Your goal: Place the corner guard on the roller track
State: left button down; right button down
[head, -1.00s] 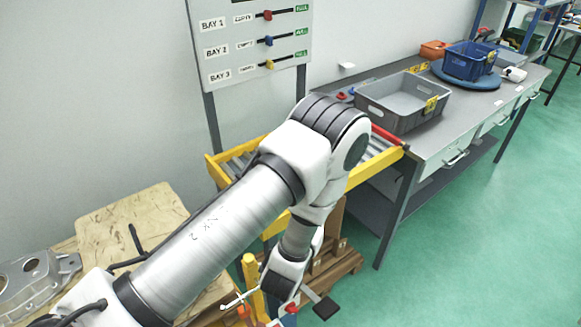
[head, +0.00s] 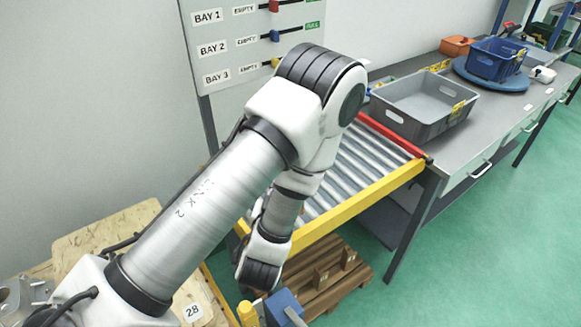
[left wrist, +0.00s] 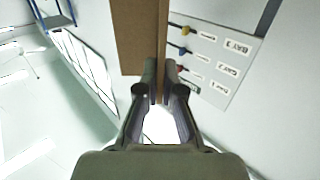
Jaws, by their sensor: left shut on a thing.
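The roller track (head: 352,168) has grey rollers, yellow side rails and a red bar at its far end. It stands right of my left arm in the head view, and the arm hides its left part. In the left wrist view, my left gripper (left wrist: 160,78) is shut on the brown corner guard (left wrist: 139,40), whose long body runs up out of the picture. I cannot make out the corner guard in the head view. No part of the track shows in the wrist view, so their gap cannot be told. My right gripper is not in view.
A grey bin (head: 425,112) stands on the workbench (head: 476,133) beyond the track's far end. A bay board (head: 245,50) stands behind the track. A wooden pallet (head: 335,287) lies below it. The rollers in sight are bare. The green floor at right is clear.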

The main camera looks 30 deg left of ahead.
pick_arm(q)
jog(key=w+a+f+b, duration=0.1)
jog(key=w+a+f, duration=0.1)
jog(key=w+a, duration=0.2)
jog(key=w+a+f+b, duration=0.1)
jog(key=w+a+f, duration=0.1)
jog(key=w, duration=0.8)
jog(key=shift+a+f+b, duration=0.3)
jog(key=shift+a+b, duration=0.05)
jog(key=shift+a, duration=0.55)
jog(key=shift+f, duration=0.1)
jog(key=shift+d+f+b, duration=0.1)
jog(key=shift+b, duration=0.2)
jog(key=c, duration=1.3)
grip_release()
jog(key=shift+c, duration=0.2)
jog(key=shift+w, duration=0.1)
